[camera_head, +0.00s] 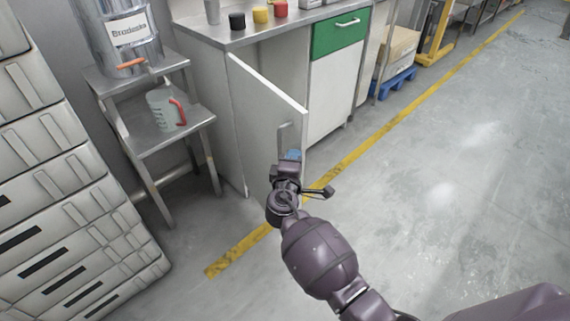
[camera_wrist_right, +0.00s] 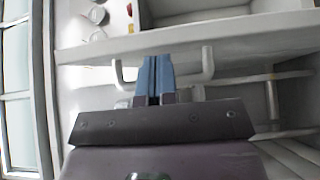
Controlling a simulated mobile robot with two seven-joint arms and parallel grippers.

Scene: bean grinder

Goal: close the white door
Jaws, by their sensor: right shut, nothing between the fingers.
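The white door (camera_head: 262,115) of the metal cabinet stands open, swung out into the room. Its handle (camera_head: 284,132) is on the face towards me, near the free edge. My right gripper (camera_head: 291,155) is at the lower end of this handle, its blue fingertips shut and empty. In the right wrist view the shut blue fingers (camera_wrist_right: 155,75) overlap the handle (camera_wrist_right: 207,70), between its two ends. Whether they touch the handle or door I cannot tell. The door's edge shows beyond them as a pale band (camera_wrist_right: 240,35). My left gripper is not in view.
A green drawer (camera_head: 338,34) is in the cabinet right of the door. A metal stand (camera_head: 150,142) with a jug (camera_head: 160,110) is to the left. Stacked grey crates (camera_head: 50,180) fill the far left. The floor (camera_head: 440,150) on the right is clear.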

